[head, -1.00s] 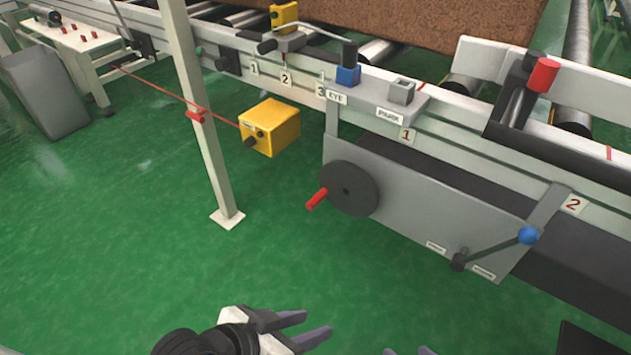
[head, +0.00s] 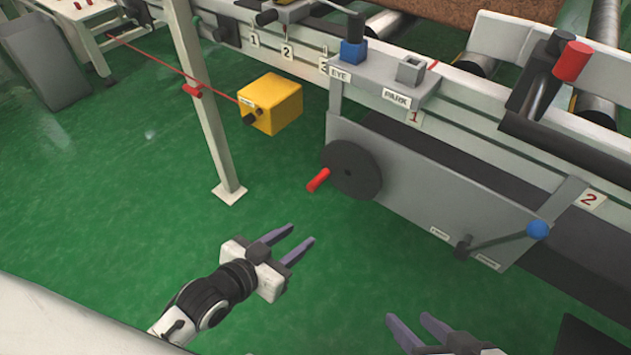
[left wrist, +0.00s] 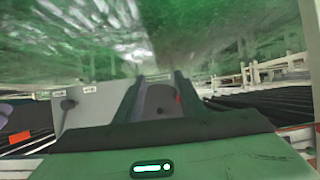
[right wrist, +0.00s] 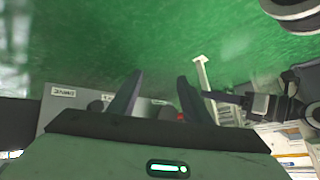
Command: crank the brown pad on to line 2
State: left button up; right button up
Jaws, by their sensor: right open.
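The brown pad (head: 440,8) shows only as a strip at the top of the head view, on the rollers. The crank is a dark disc (head: 351,170) with a red handle (head: 318,180), on a grey panel (head: 430,190). Number plates 1 (head: 414,117) and 2 (head: 591,200) are on the rail. My right gripper (head: 408,318) is open and empty at the bottom edge, below the panel.
A red-topped handle (head: 572,61) stands on the rail. Green floor before the panel is clear.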

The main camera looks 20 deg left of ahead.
aim_at(310, 189)
pick_arm(q)
jog(key=w+r+t+b, duration=0.1)
jog(key=w, duration=0.3)
jog(key=w+r+t+h+b, duration=0.1)
jog(key=w+t, duration=0.1)
jog(key=w, duration=0.2)
jog(key=w+r+m+t+h+b, duration=0.1)
jog(key=w+t, duration=0.1)
jog(key=w, duration=0.3)
jog(key=shift+d, duration=0.1)
jog(key=shift+w+d+b, duration=0.15)
jog(key=shift+w+b, duration=0.15)
jog(key=shift+w, duration=0.05)
pick_arm(e)
jog(key=a+r, duration=0.1)
jog(key=w+a+r+t+y, duration=0.1)
jog(key=r, duration=0.1)
pick_arm(q)
jog(key=shift+c, duration=0.2)
grip_shut()
